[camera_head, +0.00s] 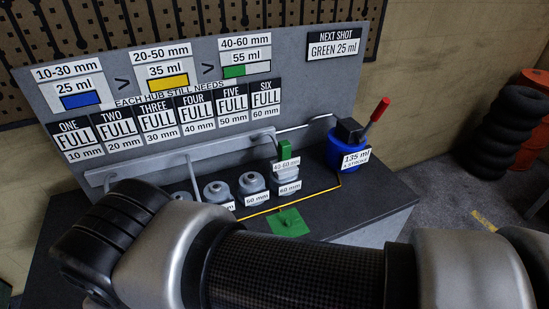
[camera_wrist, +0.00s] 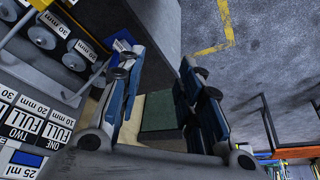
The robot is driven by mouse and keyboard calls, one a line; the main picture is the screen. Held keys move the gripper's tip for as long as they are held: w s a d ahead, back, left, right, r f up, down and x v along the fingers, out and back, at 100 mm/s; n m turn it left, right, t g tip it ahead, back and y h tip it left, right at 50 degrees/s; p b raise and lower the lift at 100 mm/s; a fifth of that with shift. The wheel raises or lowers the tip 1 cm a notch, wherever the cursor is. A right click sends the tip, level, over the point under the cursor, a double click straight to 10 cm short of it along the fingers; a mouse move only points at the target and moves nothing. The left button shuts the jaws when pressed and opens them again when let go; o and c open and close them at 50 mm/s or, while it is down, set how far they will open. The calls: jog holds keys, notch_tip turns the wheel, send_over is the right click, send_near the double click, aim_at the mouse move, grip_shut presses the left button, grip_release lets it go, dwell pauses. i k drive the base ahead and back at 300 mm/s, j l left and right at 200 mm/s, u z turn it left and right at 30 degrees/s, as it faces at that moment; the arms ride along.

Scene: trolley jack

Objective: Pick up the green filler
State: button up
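The green filler (camera_head: 285,150) stands upright at the right end of the row of hubs, with a "40-60 mm" label below it. A flat green pad (camera_head: 288,222) lies on the bench in front and looks bare apart from a small dark mark. My gripper (camera_wrist: 165,60) shows in the wrist view with its fingers apart and nothing held between them. It is away from the green filler, which I cannot make out in that view. My arm crosses the front of the head view.
A blue pump (camera_head: 347,150) with a red lever (camera_head: 379,110) and a "135 ml" label stands at the bench's right. A sign board (camera_head: 205,80) rises behind the hubs and reads "NEXT SHOT GREEN 25 ml". Stacked tyres (camera_head: 500,125) stand on the floor at right.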

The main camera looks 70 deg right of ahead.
aim_at(286, 166)
jog(key=z, duration=2.35)
jog(key=i+j+u, duration=0.3)
jog(key=u, duration=0.15)
jog(key=j, duration=0.15)
